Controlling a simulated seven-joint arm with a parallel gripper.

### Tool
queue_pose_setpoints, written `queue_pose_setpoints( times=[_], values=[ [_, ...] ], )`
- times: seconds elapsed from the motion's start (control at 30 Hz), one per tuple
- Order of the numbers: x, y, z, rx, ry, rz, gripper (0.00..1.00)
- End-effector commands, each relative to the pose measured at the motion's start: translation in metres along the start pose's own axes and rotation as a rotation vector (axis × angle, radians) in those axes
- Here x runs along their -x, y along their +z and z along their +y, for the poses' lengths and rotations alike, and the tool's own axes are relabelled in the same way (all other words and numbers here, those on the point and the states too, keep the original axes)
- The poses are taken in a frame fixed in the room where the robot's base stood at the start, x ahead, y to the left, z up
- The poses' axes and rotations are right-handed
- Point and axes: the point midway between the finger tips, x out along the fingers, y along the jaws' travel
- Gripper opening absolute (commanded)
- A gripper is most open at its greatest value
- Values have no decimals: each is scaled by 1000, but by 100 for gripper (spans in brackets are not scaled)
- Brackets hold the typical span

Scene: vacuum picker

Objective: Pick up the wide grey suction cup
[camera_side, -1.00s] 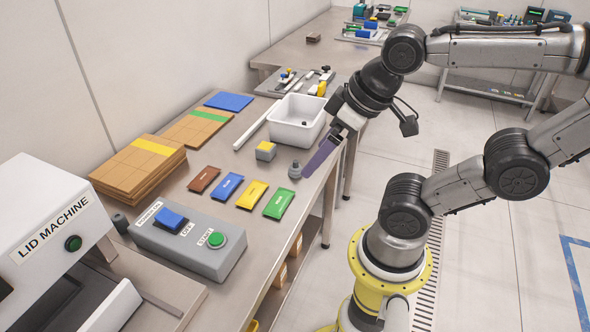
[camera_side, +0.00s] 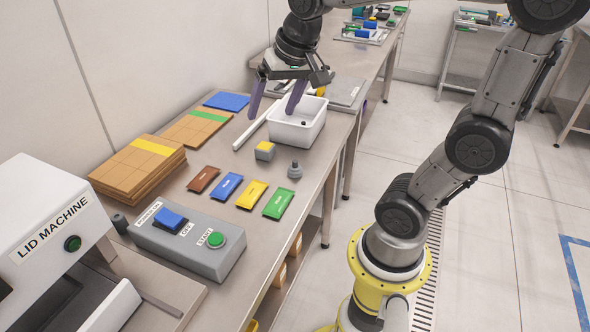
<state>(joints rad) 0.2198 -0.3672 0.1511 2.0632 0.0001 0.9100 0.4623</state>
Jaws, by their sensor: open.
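A grey suction cup (camera_side: 295,170) stands upright on the steel table, near its right edge, with a broad base and a narrower top. My gripper (camera_side: 273,112) is open, its two purple fingers pointing down and spread apart, with nothing between them. It hangs above the table, up and to the left of the cup and well apart from it. Its right finger overlaps the white bin (camera_side: 310,137) in the picture; I cannot tell its exact height.
Coloured packets, including a green one (camera_side: 279,203), lie in front. A control box (camera_side: 190,240) and cardboard stack (camera_side: 140,167) stand farther left. A small dark thing (camera_side: 303,124) is in the bin.

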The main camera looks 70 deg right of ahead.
Motion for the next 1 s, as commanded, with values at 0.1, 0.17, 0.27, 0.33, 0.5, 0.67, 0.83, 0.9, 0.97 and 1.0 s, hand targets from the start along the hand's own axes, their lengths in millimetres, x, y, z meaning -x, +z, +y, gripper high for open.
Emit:
queue_pose_setpoints(
  times=[0.1, 0.17, 0.27, 0.33, 0.5, 0.67, 0.83, 0.9, 0.97, 1.0],
  values=[
    [-41, -45, 22, -186, 80, -65, 90],
    [-64, -63, 38, -271, 117, -97, 90],
    [-100, -84, 70, -391, 173, -151, 90],
    [-123, -91, 93, -453, 204, -188, 90],
    [-160, -87, 137, -548, 256, -268, 90],
    [-171, -81, 153, -582, 269, -287, 90],
    [-196, -70, 157, -580, 270, -291, 90],
    [-209, -66, 159, -579, 270, -291, 90],
    [-219, -62, 161, -579, 270, -291, 90],
    [-225, -60, 162, -578, 269, -289, 90]
  ],
)
